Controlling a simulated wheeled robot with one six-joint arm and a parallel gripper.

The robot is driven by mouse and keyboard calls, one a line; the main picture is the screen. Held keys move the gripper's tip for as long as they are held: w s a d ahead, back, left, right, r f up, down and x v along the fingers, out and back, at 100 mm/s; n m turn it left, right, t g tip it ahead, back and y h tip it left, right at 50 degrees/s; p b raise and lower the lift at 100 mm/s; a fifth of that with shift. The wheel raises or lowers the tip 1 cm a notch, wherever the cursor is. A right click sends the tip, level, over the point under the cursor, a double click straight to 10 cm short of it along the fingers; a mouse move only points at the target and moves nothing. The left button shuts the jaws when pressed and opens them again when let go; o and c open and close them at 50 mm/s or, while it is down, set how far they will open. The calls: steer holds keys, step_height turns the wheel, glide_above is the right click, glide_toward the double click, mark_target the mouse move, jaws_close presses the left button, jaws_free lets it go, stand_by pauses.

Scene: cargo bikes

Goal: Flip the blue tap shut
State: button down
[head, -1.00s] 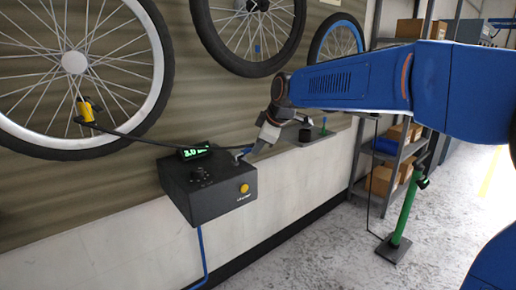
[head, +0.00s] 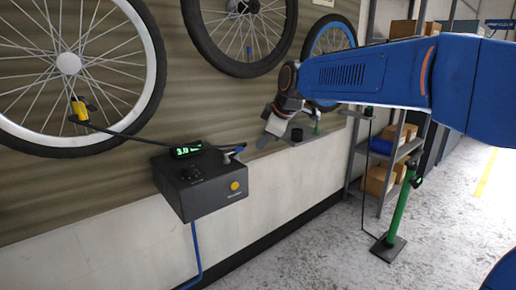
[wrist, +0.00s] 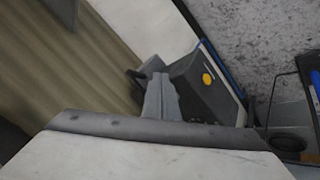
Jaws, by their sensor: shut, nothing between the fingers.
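The dark box (head: 205,188) on the wall has a lit green display and a yellow round button. A small blue-grey tap (head: 229,156) sits at its top right edge beside the black hose; which way its lever is set is too small to tell. My gripper (head: 264,141) is shut and empty, a short gap to the right of the tap and not touching it. In the wrist view, my shut fingers (wrist: 161,99) point at the box (wrist: 200,88). The tap cannot be made out there.
The black hose (head: 128,134) runs from the box to a yellow clip (head: 79,110) on the white-rimmed wheel (head: 157,75). A green stand (head: 402,206) and shelves are farther right.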

steer(key=s+d+r, duration=0.1)
steer(key=d+r, duration=0.2)
steer(key=r, duration=0.2)
steer(key=shift+d, duration=0.4)
steer(key=shift+s, duration=0.1)
